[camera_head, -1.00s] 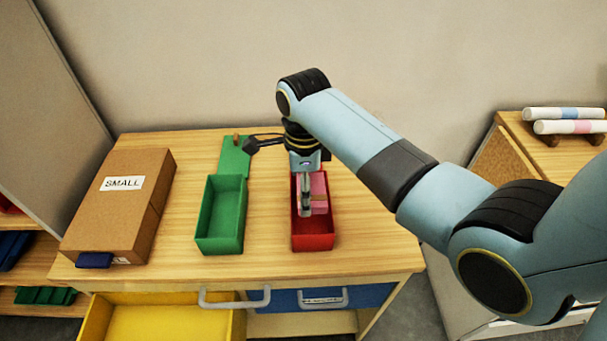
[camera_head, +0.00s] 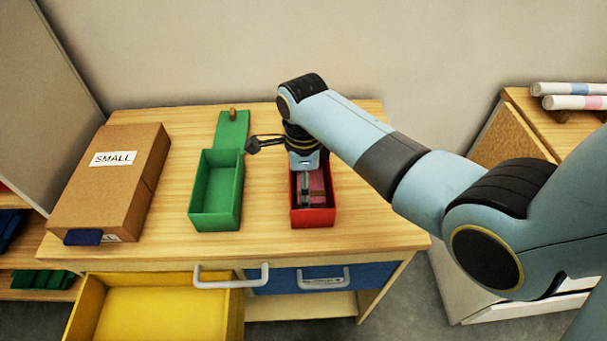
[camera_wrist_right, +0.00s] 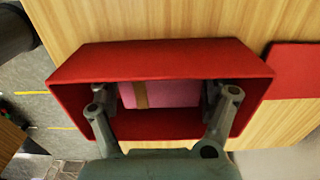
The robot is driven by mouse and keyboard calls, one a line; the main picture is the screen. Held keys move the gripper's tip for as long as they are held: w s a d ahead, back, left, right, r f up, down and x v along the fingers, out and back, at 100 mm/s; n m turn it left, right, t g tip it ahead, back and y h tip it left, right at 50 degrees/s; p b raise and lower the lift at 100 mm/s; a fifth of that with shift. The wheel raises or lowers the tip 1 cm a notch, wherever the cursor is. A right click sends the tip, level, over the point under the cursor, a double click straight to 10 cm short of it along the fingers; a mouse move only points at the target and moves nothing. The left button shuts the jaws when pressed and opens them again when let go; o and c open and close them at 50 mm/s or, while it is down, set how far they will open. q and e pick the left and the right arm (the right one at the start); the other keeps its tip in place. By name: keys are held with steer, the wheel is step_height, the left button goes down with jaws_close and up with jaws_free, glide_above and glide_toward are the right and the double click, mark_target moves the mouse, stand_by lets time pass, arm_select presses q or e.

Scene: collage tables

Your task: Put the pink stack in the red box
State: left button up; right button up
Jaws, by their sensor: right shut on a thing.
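The red box (camera_head: 313,219) stands open on the wooden table, right of the green box. The pink stack (camera_head: 317,184) is down inside the red box, with a tan band around it in the right wrist view (camera_wrist_right: 165,94). My right gripper (camera_head: 305,191) reaches down into the red box (camera_wrist_right: 160,62) and is shut on the pink stack, one finger on each side. In the head view the gripper hides part of the stack. Whether the stack touches the box floor cannot be told. My left gripper is not in view.
An open green box (camera_head: 215,215) with its lid behind stands left of the red box. A brown carton marked SMALL (camera_head: 108,188) lies further left. An open yellow drawer (camera_head: 150,310) and a shut blue drawer (camera_head: 330,279) are below the tabletop.

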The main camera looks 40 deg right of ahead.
steer(key=o, duration=1.1)
steer(key=shift+c, duration=0.2)
steer(key=shift+r, duration=0.1)
step_height(320, 180, up, 12)
steer(key=shift+f, duration=0.2)
